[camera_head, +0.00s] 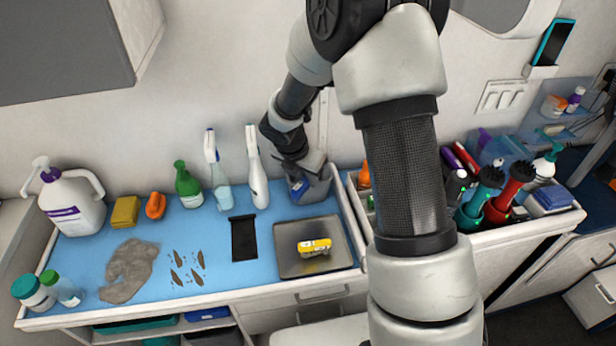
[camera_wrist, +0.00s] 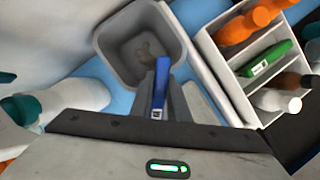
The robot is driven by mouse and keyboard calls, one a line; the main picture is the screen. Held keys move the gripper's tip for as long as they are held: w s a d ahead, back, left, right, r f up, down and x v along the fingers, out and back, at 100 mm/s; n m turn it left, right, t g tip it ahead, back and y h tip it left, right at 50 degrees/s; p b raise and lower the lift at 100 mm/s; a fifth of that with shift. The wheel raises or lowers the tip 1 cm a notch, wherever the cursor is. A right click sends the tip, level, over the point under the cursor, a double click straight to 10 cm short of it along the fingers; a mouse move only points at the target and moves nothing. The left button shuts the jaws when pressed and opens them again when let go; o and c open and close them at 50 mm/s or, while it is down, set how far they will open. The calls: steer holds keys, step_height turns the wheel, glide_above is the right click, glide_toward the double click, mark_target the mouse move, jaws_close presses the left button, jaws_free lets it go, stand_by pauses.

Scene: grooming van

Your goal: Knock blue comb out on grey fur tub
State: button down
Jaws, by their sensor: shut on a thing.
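The grey fur tub (camera_head: 318,190) stands at the back right of the blue worktop, against the wall. In the wrist view the tub (camera_wrist: 109,55) is open at the top, with a little brownish fur on its floor. My gripper (camera_wrist: 160,98) is shut on the blue comb (camera_wrist: 162,84). The comb shows as a narrow blue bar reaching over the tub's near rim; I cannot tell whether it touches the rim. In the head view my gripper (camera_head: 298,168) is at the tub's mouth and hides part of it.
A metal tray (camera_head: 290,268) with a yellow item (camera_head: 314,247) lies in front of the tub. White spray bottles (camera_head: 256,170) stand to its left. A white divided bin (camera_wrist: 228,75) with bottles stands close on the right. A grey fur clump (camera_head: 130,270) lies at left.

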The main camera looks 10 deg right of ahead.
stand_by(0.6)
steer(key=shift+r+p, duration=3)
steer(key=shift+f, duration=0.1)
steer(key=shift+f+b, duration=1.95)
steer(key=shift+f, duration=0.45)
steer(key=shift+f+b, duration=0.4)
steer(key=shift+f, duration=0.15)
steer(key=shift+r+p, duration=1)
steer(key=shift+p, duration=0.1)
